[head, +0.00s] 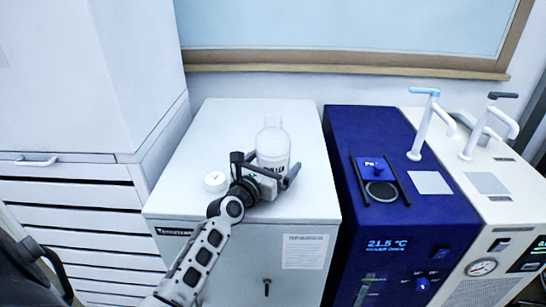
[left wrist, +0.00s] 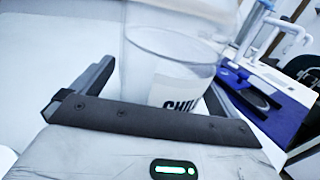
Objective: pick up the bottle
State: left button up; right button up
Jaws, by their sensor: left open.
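A clear bottle (head: 273,143) with a white label stands upright on top of the white cabinet. My left gripper (head: 266,164) is open, low over the cabinet top, with its fingers on either side of the bottle. In the left wrist view the bottle (left wrist: 170,55) fills the space between the two dark fingers of the gripper (left wrist: 160,80), and part of its dark label lettering shows above the palm. The palm hides the bottle's base there. I cannot tell whether either finger touches the bottle. My right gripper is not in view.
A blue instrument (head: 355,125) stands to the right, then a white instrument with taps (head: 485,215). A tall white drawer unit (head: 70,190) stands at left.

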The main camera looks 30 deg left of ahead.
pick_arm(q)
jog(key=shift+w, duration=0.15)
jog(key=c, duration=1.5)
jog(key=shift+r, duration=0.2)
jog(key=shift+c, duration=0.5)
